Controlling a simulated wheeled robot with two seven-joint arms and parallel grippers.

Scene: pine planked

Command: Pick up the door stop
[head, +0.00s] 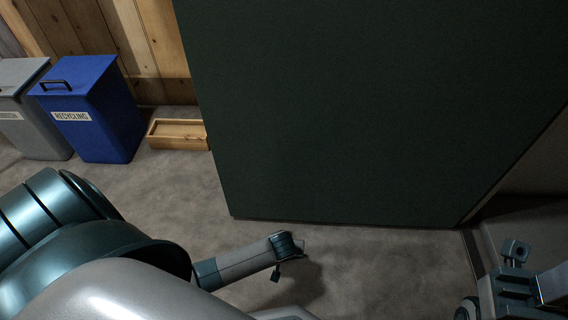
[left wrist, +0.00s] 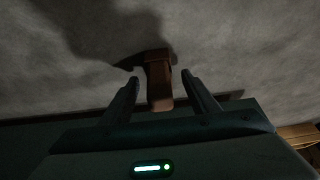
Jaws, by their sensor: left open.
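The door stop (left wrist: 158,80) is a small brown block with a wider far end, lying on the grey floor in the left wrist view. My left gripper (left wrist: 160,76) is open, with one finger on each side of the door stop. Small gaps show between the fingers and the block, and I cannot tell whether their heights match. In the head view I cannot make out the door stop; my left arm's end is low in front of the green door. My right gripper's fingers do not show.
A large dark green door (head: 370,110) fills the middle of the head view, its lower edge just above the floor. A blue recycling bin (head: 95,110), a grey bin (head: 35,115) and a low wooden box (head: 178,134) stand at left. Open floor (head: 180,200) lies before them.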

